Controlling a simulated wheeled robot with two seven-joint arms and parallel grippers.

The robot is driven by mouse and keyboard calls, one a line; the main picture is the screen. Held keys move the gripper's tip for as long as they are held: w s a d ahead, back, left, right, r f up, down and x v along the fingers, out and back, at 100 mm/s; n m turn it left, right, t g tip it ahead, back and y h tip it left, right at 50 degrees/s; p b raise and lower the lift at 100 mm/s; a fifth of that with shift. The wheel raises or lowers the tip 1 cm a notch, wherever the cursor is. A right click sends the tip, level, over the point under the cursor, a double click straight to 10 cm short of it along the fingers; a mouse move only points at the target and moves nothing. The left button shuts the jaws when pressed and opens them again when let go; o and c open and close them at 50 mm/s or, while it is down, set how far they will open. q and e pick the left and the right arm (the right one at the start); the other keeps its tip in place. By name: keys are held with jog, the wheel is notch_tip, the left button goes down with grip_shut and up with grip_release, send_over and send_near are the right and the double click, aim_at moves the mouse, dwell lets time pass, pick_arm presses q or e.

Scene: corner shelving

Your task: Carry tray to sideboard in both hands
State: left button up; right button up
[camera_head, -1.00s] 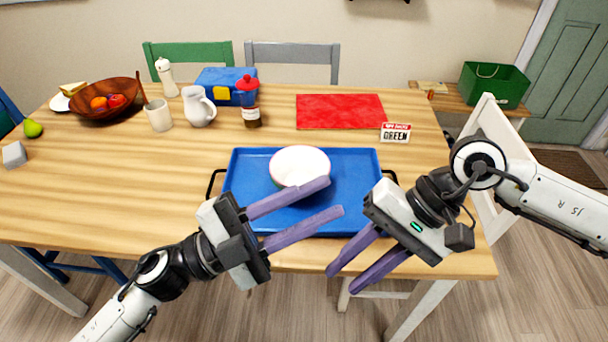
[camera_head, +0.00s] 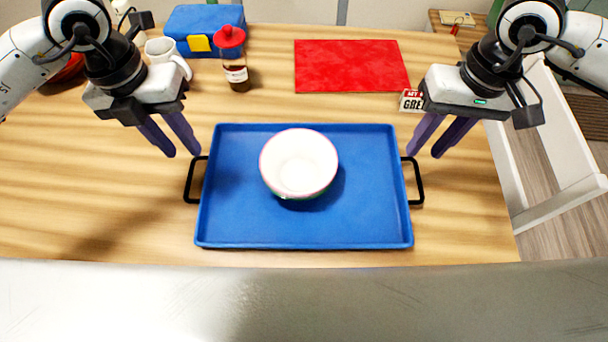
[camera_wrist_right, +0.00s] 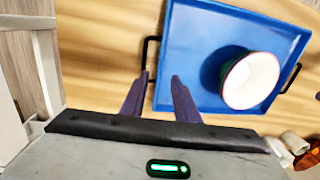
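The blue tray (camera_head: 230,225) lies flat on the wooden table, with a black handle at its left and right ends. A white bowl (camera_head: 299,163) with a pink rim sits in it. My left gripper (camera_head: 175,150) is open and empty, its fingers pointing down above and behind the left handle (camera_head: 190,180). My right gripper (camera_head: 424,150) is open and empty, close to the right handle (camera_head: 418,182). In the right wrist view the fingers (camera_wrist_right: 155,95) are spread beside the handle (camera_wrist_right: 147,52), not closed on it. The sideboard is not clearly identifiable.
Behind the tray are a syrup bottle (camera_head: 234,62), a blue box (camera_head: 190,25), a white jug (camera_head: 168,55) and a red mat (camera_head: 350,65). A small sign (camera_head: 411,100) stands by my right gripper. A wooden bench (camera_head: 460,35) is at the far right.

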aim_at(206, 175)
jog(key=shift+f, duration=0.1)
